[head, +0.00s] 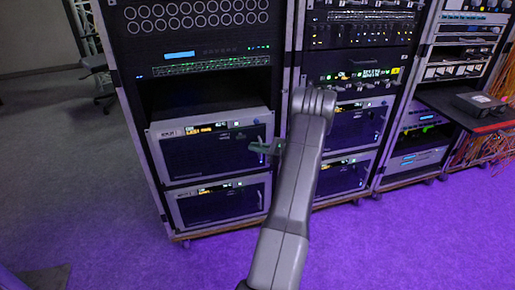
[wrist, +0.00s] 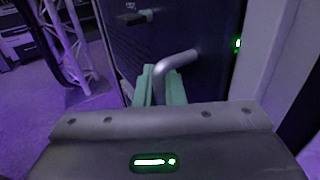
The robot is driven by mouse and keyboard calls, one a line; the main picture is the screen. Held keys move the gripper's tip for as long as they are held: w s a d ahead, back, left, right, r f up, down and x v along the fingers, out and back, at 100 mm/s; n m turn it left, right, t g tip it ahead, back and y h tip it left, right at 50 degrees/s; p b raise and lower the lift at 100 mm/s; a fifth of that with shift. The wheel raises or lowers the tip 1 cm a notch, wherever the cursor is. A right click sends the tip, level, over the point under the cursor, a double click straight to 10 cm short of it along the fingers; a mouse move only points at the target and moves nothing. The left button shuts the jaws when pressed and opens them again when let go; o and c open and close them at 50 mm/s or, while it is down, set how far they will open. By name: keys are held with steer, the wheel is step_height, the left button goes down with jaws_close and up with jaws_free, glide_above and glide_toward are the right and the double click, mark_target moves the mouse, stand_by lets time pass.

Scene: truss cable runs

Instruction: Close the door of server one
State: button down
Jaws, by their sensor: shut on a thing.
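Two server units with dark glass fronts are stacked low in the left rack. My gripper (head: 266,148) is at the right edge of the upper unit's door (head: 205,150). In the wrist view, the green fingers (wrist: 160,84) are shut on a grey bent handle (wrist: 177,60), which stands out from a dark door panel (wrist: 200,28). In the head view the door looks flush or nearly flush with its frame; I cannot tell whether a gap is left. I see no label that tells which unit is server one.
The lower server unit (head: 220,203) is right beneath. A second rack (head: 357,45) stands to the right, partly behind my arm. Further right, a shelf holds a dark box (head: 478,104) above orange cables (head: 482,148).

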steer(key=c, duration=1.8)
jaws_free()
steer(key=shift+w+a+r+t, duration=0.15)
steer(key=shift+w+r+t, duration=0.15)
steer(key=shift+w, duration=0.15)
steer(key=p+v, duration=0.1)
steer(key=v, duration=0.6)
steer(key=p+v, duration=0.1)
steer(key=v, duration=0.6)
steer(key=shift+s+f, duration=0.15)
steer(key=shift+f, duration=0.1)
steer(key=b+x, duration=0.1)
steer(key=x, duration=1.1)
steer(key=shift+a+b, duration=0.35)
steer(key=shift+b, duration=0.05)
